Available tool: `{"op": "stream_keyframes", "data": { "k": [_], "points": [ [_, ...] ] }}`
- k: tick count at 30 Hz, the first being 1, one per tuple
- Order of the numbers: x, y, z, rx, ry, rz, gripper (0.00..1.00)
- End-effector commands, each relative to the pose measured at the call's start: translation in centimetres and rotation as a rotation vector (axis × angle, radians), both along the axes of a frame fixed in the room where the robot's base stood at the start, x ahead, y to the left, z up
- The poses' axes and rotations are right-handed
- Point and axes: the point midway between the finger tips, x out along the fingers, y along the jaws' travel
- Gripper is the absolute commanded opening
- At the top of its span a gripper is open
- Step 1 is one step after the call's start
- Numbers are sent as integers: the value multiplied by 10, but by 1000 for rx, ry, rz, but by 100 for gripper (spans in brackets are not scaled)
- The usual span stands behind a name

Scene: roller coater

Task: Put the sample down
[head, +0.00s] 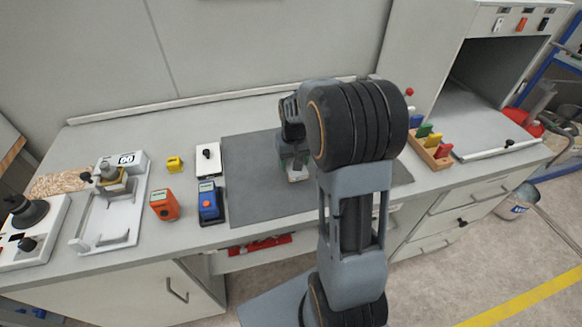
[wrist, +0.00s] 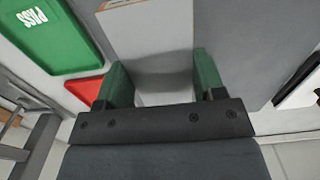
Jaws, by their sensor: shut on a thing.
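The sample shows in the wrist view as a pale grey flat panel (wrist: 150,35) with a thin brownish edge. It lies between the green fingertips of my gripper (wrist: 162,82), which is shut on it. In the head view my gripper (head: 293,160) is over the dark grey mat (head: 252,190) on the bench. Only a small pale bit of the sample (head: 297,175) shows there, at the fingers. My arm hides much of the mat's right side. I cannot tell whether the sample touches the mat.
A green tray marked PASS (wrist: 45,30) and a red tray (wrist: 85,88) show in the wrist view. Blue (head: 208,203) and orange (head: 164,205) instruments stand left of the mat. A wooden rack of coloured blocks (head: 431,150) stands right. The mat's left part is clear.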

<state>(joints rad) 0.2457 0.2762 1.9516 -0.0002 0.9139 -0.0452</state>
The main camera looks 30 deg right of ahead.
Motion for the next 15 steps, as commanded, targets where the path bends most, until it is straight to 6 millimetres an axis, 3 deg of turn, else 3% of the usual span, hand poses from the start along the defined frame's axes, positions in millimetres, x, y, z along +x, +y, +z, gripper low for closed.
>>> {"op": "stream_keyframes", "data": {
  "k": [15],
  "points": [
    [7,8,-42,0,0,0,38]
  ]
}}
